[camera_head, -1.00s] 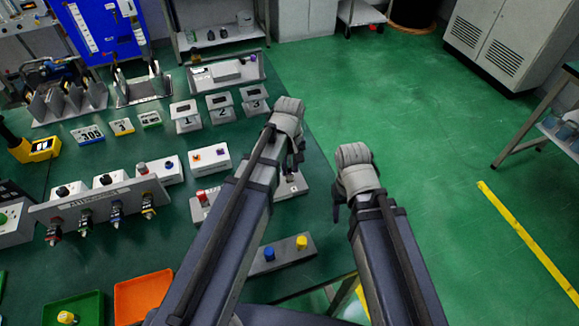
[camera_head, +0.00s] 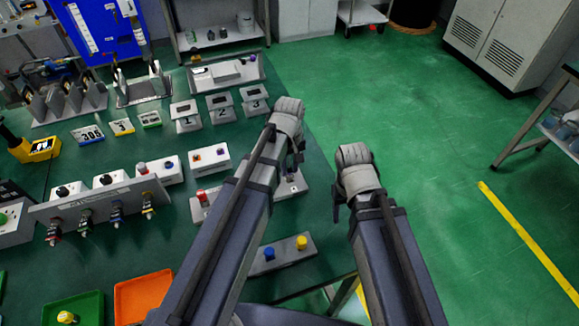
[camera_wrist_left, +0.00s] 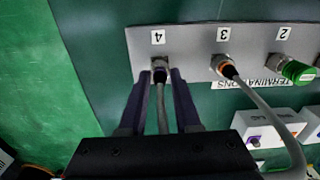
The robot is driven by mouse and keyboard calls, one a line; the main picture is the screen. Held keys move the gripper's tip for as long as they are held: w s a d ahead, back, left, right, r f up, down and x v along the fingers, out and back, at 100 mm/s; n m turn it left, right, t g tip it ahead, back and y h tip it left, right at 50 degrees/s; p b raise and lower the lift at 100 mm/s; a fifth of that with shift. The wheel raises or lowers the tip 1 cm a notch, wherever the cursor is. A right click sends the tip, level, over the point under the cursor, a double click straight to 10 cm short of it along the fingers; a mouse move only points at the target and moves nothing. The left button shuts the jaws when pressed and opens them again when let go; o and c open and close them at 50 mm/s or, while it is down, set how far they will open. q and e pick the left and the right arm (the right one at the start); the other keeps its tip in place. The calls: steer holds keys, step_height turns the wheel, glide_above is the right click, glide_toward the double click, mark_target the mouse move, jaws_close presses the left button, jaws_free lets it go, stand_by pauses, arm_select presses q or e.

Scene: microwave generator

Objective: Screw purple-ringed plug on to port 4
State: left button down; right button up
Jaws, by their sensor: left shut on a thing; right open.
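In the left wrist view, the plug (camera_wrist_left: 160,76) sits end-on at port 4 (camera_wrist_left: 158,62) of a grey panel (camera_wrist_left: 190,48). Its body looks dark with a purplish tint, and a grey cable (camera_wrist_left: 163,108) runs from it. My left gripper (camera_wrist_left: 161,75) is shut on the plug, one finger on each side. The fingers hide its flanks, and I cannot tell how deep it is seated. In the head view, my left gripper (camera_head: 297,160) is over the panel, which is mostly hidden by my arm. My right gripper (camera_head: 337,208) is out past the table edge, apart from everything.
Port 3 holds an orange-ringed plug (camera_wrist_left: 226,67) with a grey cable curving toward my gripper's right side. Port 2 has a green cap (camera_wrist_left: 297,71). A block with blue and yellow knobs (camera_head: 283,254) stands near the table edge. White boxes (camera_head: 209,158) stand left of my arm.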

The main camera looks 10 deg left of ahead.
mark_target(290, 167)
arm_select(q)
steer(key=shift+f+b, duration=0.6)
arm_select(e)
steer(key=shift+f, duration=0.55)
arm_select(q)
steer(key=c, duration=0.5)
jaws_free()
steer(key=shift+c, duration=0.2)
steer(key=shift+r, duration=0.2)
arm_select(e)
steer(key=shift+r, duration=0.15)
arm_select(q)
step_height(290, 167, up, 8)
steer(key=p, duration=0.8)
steer(key=shift+f, duration=0.15)
arm_select(e)
step_height(290, 167, up, 8)
steer(key=shift+f, duration=0.2)
arm_select(q)
steer(key=shift+f, duration=0.1)
